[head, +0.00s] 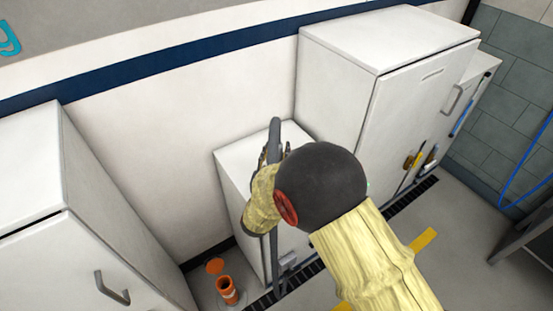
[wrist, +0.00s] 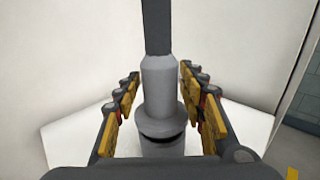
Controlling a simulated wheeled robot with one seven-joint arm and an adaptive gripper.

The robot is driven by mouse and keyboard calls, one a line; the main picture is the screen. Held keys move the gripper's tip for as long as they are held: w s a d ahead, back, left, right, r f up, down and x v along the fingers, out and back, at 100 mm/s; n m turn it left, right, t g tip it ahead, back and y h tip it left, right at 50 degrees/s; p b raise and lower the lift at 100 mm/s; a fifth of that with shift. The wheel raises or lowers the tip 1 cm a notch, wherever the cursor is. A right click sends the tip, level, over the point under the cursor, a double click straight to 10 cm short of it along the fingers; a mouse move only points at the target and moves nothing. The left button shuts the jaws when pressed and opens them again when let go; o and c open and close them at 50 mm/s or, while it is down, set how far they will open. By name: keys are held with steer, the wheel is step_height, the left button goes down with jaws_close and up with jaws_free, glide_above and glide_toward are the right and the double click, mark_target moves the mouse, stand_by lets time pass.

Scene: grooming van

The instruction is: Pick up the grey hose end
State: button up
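The grey hose end (wrist: 160,85) stands upright in the middle of the wrist view, with a wider collar at its base and a darker hose rising from its top. My gripper (wrist: 159,88) has its yellow-padded fingers on either side of it, with a gap showing on both sides. The gripper is open around the hose end and does not appear to touch it. In the head view the grey hose (head: 275,131) arches above the low white cabinet (head: 232,165) and hangs down its front. My arm hides much of the gripper and the hose end there.
A tall white cabinet (head: 335,85) stands to the right of the low one, close to my arm. Another white cabinet (head: 35,165) is at the left. An orange cylinder (head: 227,290) stands on the floor between them. The white wall (head: 150,130) is close behind.

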steer(key=c, duration=1)
steer(key=shift+r, duration=0.15)
step_height(320, 180, up, 14)
steer(key=p, duration=0.5)
